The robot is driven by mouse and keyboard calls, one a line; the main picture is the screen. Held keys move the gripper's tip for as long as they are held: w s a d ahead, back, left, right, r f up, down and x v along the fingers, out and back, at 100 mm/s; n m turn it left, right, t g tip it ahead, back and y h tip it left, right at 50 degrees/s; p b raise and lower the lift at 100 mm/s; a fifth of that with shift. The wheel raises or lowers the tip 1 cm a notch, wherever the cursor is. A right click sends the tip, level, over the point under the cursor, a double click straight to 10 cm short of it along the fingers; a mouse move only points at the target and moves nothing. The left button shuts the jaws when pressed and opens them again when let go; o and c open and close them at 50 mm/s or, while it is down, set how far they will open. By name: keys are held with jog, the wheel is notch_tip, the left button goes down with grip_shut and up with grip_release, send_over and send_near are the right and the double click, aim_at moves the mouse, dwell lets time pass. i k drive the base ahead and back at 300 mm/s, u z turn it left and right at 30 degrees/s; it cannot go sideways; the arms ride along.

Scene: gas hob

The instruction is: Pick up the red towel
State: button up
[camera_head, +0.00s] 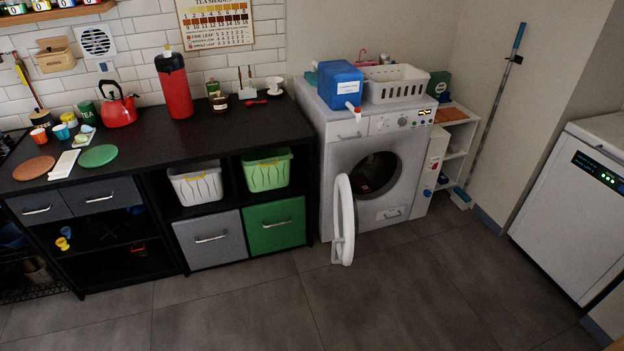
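No red towel can be clearly made out. A small reddish patch (366,187) shows inside the dark drum of the white washing machine (345,157); it is too small and dark to tell whether it is cloth. The machine's round door (343,220) stands open, swung out to the front left. My gripper is not in view.
A blue canister (339,84) and a white basket (396,83) stand on the washer. A black counter (140,150) with a red kettle (118,108) and red flask (174,86) is at left. A white appliance (575,210) stands at right. The grey floor (330,300) in front is clear.

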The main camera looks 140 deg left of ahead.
aim_at(358, 182)
jog(key=u, duration=4.2)
